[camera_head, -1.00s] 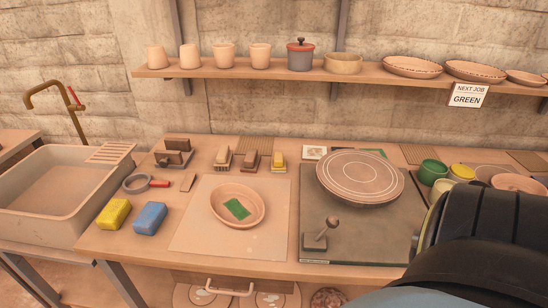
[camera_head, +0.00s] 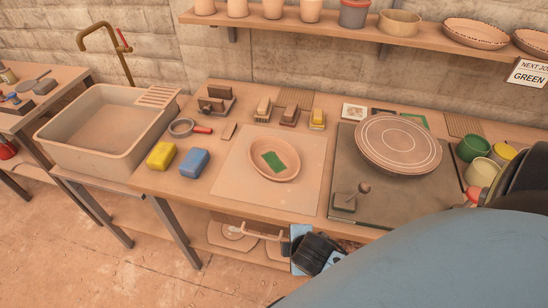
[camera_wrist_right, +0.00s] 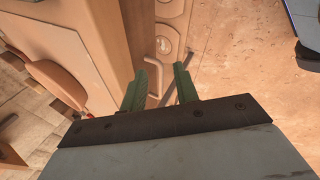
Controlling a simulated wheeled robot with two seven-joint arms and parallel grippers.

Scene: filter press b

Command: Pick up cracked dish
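An oval clay dish (camera_head: 290,173) lies on a pale square board (camera_head: 238,178) on the workbench. A green patch (camera_head: 273,161) is inside it. I cannot make out a crack at this size. A dark gripper with blue parts, which I take for my right gripper (camera_head: 316,252), is low in front of the bench, near the drawer handle and apart from the dish. My arm hides part of it. In the right wrist view my right gripper's green fingers (camera_wrist_right: 162,76) are apart and empty, near the handle. My left gripper is not in view.
A yellow sponge (camera_head: 161,155) and a blue sponge (camera_head: 194,163) lie left of the board. A potter's wheel (camera_head: 398,143) stands to the right. The drawer handle (camera_head: 268,232) sticks out below the bench edge. The sink (camera_head: 75,137) is left; a shelf (camera_head: 300,28) hangs above.

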